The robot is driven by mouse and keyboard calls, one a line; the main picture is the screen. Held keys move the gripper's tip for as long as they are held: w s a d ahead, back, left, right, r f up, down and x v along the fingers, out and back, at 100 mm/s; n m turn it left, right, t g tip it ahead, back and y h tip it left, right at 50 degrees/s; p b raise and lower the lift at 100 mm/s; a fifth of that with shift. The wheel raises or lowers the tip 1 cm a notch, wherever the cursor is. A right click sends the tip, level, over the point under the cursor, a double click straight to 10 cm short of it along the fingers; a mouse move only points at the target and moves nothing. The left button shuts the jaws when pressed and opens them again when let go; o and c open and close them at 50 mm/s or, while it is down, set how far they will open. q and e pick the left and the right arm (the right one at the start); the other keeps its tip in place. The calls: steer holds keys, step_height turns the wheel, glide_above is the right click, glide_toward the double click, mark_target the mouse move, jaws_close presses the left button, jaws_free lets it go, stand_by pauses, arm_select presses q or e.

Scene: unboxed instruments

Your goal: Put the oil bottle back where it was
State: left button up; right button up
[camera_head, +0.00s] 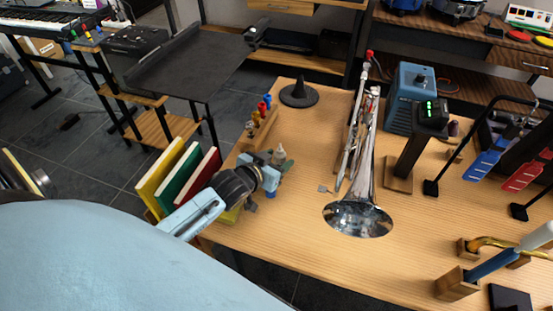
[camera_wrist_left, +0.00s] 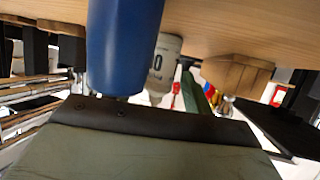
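My left gripper (camera_head: 268,172) is over the left edge of the wooden table. A blue cylindrical bottle (camera_head: 271,194) shows just below its jaws, apparently gripped; it also shows large and close in the left wrist view (camera_wrist_left: 125,45), partly hidden by a dark jaw part. A pale bottle (camera_head: 279,156) with a pointed top stands just beyond the gripper; in the left wrist view it shows a dark-lettered label (camera_wrist_left: 163,62). I cannot tell from labels which one is the oil bottle. My right gripper is out of view.
A wooden block with coloured tools (camera_head: 262,118) stands beyond the gripper. Upright books (camera_head: 185,175) stand left of the table. The front middle of the table (camera_head: 320,262) is clear.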

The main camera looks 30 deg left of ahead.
arm_select(q)
steer(key=shift+r, duration=0.15)
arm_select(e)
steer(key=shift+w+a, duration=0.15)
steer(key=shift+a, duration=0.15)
arm_select(q)
steer(key=shift+s, duration=0.3)
steer(key=p+v, duration=0.2)
steer(key=v, duration=0.8)
steer(key=shift+s+a+r, duration=0.1)
steer(key=shift+s+r, duration=0.25)
steer(key=shift+s, duration=0.3)
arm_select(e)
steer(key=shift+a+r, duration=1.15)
